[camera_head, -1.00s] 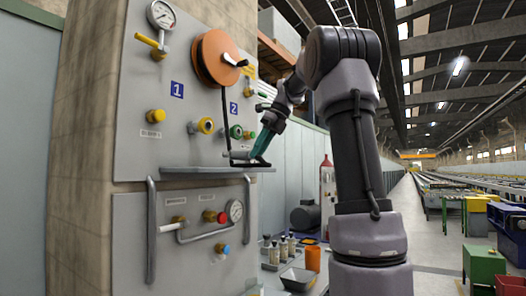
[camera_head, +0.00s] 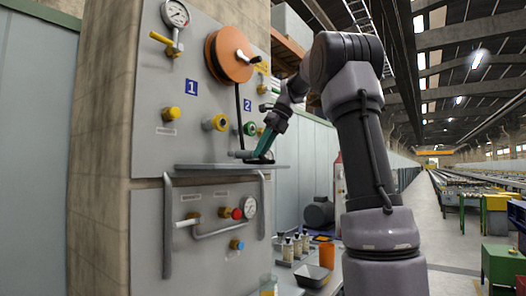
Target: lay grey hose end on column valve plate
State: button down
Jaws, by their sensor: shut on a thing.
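The grey hose end (camera_head: 243,154) is a short grey fitting at the bottom of a black hose that hangs from the orange reel (camera_head: 229,55). My gripper (camera_head: 263,147), with teal fingers, reaches down from the upper right and is shut on the hose end. The fitting points left, low over the column valve plate (camera_head: 205,167), a thin grey shelf on the column panel. I cannot tell whether the fitting touches the plate. The fingers hide part of it. The left part of the plate is bare.
A yellow-ringed valve (camera_head: 214,122) and a green-ringed one (camera_head: 250,128) stick out above the plate. A gauge (camera_head: 175,13) is higher up. Bottles (camera_head: 297,246), a tray (camera_head: 313,275) and an orange cup (camera_head: 327,256) stand lower right.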

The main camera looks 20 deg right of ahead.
jog(key=shift+f, duration=0.5)
dwell(0.4)
jog(key=c, duration=0.7)
grip_release()
jog(key=shift+f, duration=0.1)
jog(key=v, duration=1.1)
jog(key=shift+s+a, duration=0.1)
jog(key=s+a+f+n+t+h, duration=0.1)
jog(key=s+a+f+n+t, duration=0.1)
jog(key=s+f+n, duration=0.6)
jog(key=s+a+f+n+t+h, duration=0.1)
jog(key=s+a+f+n, duration=0.2)
jog(key=s+f+n, duration=0.5)
jog(key=s+a+f+n+t+h, duration=0.1)
jog(key=s+a+f+n+t, duration=0.1)
jog(key=s+f+n, duration=0.6)
jog(key=shift+a+f+n+t, duration=0.25)
jog(key=shift+n+t, duration=0.05)
jog(key=shift+n, duration=0.3)
